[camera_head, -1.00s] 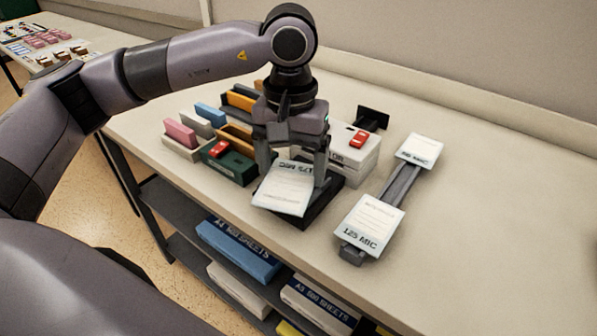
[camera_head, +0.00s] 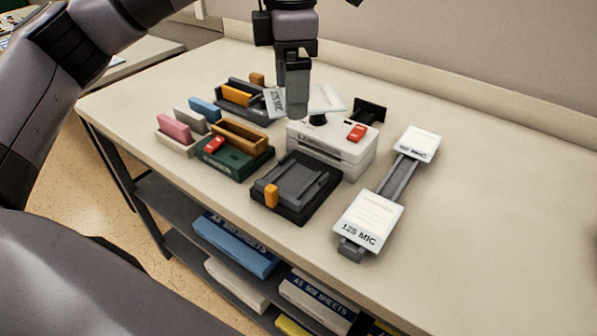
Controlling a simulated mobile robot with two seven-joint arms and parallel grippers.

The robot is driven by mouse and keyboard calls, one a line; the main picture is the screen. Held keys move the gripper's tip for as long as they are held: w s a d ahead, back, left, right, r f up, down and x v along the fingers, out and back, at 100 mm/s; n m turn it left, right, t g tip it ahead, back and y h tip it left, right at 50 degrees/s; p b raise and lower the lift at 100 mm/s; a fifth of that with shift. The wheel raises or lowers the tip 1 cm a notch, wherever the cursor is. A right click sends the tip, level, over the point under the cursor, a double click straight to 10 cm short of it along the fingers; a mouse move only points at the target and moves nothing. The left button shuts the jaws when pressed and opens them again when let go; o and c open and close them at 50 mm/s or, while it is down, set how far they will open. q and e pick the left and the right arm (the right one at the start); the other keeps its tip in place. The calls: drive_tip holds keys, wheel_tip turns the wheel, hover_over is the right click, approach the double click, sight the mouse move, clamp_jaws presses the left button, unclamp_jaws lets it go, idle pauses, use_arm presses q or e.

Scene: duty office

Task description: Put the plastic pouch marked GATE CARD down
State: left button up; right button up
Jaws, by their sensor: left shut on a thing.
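My left gripper (camera_head: 293,108) is shut on a white plastic pouch (camera_head: 274,101) and holds it over the back left of the white machine (camera_head: 347,155). The pouch shows on both sides of the fingers, and its middle is hidden by them. Its visible print looks like 125 MIC; I cannot read GATE CARD on it. Two more white pouches lie at the two ends of a grey rail on the right, a near one (camera_head: 369,214) marked 125 MIC and a far one (camera_head: 420,140). My right gripper is not in view.
A black device (camera_head: 316,197) with an orange block (camera_head: 271,195) stands in front of the machine. To the left are a green holder (camera_head: 233,167), a pale holder (camera_head: 175,147) and a dark holder (camera_head: 252,113) with coloured blocks. The table's right side is clear.

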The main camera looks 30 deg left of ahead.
use_arm(q)
wheel_tip(320, 180, up, 2)
drive_tip(key=n, duration=0.4)
drive_tip(key=shift+w, duration=0.15)
drive_tip(key=r+n, duration=0.1)
drive_tip(key=n, duration=0.3)
drive_tip(key=shift+a+r, duration=0.1)
drive_tip(key=shift+r, duration=0.3)
drive_tip(key=shift+f+n, duration=0.25)
drive_tip(key=shift+n, duration=0.05)
drive_tip(key=b, duration=0.2)
hover_over(293, 182)
wheel_tip(293, 182, down, 14)
drive_tip(key=shift+a+f, duration=0.1)
drive_tip(key=shift+f, duration=0.15)
wheel_tip(293, 182, down, 5)
drive_tip(key=shift+r, duration=0.1)
